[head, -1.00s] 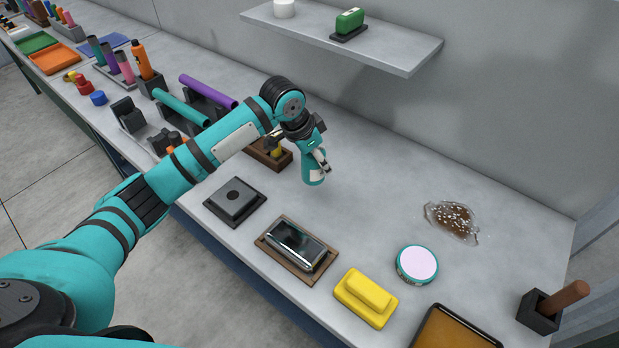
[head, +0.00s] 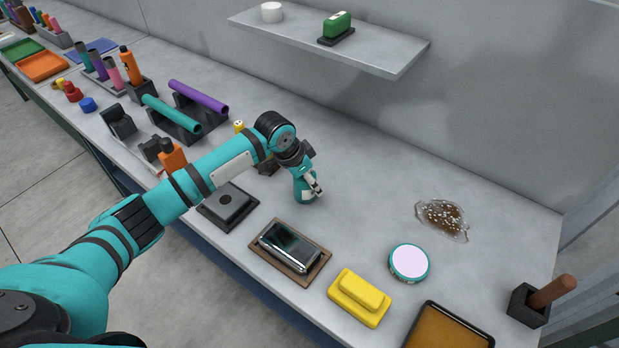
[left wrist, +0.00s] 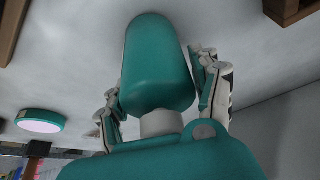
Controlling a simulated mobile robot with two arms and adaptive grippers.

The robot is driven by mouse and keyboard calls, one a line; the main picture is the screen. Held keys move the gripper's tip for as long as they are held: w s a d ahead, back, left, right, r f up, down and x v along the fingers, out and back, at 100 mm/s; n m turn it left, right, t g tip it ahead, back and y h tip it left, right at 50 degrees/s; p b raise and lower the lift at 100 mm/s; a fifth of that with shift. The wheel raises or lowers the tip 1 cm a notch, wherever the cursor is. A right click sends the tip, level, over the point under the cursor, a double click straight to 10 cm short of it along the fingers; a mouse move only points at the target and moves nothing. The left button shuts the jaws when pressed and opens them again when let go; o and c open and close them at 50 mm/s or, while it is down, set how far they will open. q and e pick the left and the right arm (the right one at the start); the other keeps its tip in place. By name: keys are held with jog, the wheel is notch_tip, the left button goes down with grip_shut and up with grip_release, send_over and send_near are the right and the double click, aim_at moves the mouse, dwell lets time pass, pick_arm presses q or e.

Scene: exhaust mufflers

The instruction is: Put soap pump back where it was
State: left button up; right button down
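A teal bottle, which I take to be the soap pump (head: 304,191), is under my left gripper (head: 311,184) in the head view, above the middle of the table. In the left wrist view the bottle (left wrist: 156,65) and its white neck (left wrist: 161,123) lie between the fingers of the left gripper (left wrist: 165,100). The fingers are closed around it. I cannot tell whether its base touches the table. Its pump top is hidden by the gripper. My right gripper is not in view.
A dark square pad (head: 229,203), a brown tray with a glassy block (head: 290,251), a yellow block (head: 359,297) and a round teal tin (head: 409,263) line the front. A clear packet (head: 442,218) lies to the right. A shelf (head: 330,40) overhangs the back.

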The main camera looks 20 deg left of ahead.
pick_arm(q)
jog(key=shift+o, duration=0.8)
jog(key=shift+r, duration=0.25)
jog(key=b+v, duration=0.1)
jog(key=v, duration=1.1)
